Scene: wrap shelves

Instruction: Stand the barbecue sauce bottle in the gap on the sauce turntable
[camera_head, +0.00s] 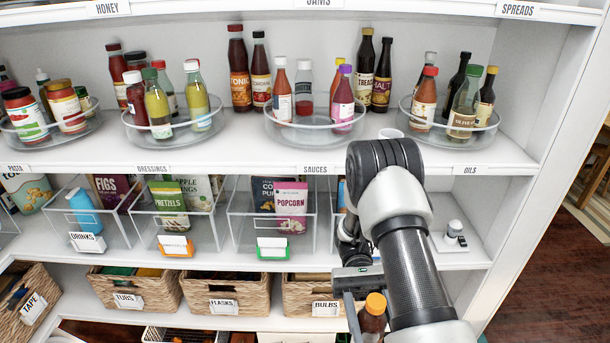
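The sauce turntable (315,134) is a clear round tray on the upper shelf, above the SAUCES label. It holds an orange-red bottle (282,92), a white-capped bottle (304,88), a yellow-capped bottle (336,78) and a purple-capped bottle (343,98). A gap shows at its front, between the orange-red and purple-capped bottles. A dark brown bottle with an orange cap (372,318), seemingly the barbecue sauce, is at the bottom of the picture. My gripper (362,300) appears shut on it, low in front of the shelves. My arm hides the far finger; the bottle's lower part is out of frame.
The dressings turntable (172,128) is left and the oils turntable (448,132) right. Tall dark bottles (374,72) stand behind the sauces. A small white cup (391,134) is right of the sauce turntable. Clear bins (272,222) and baskets (225,292) fill the lower shelves.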

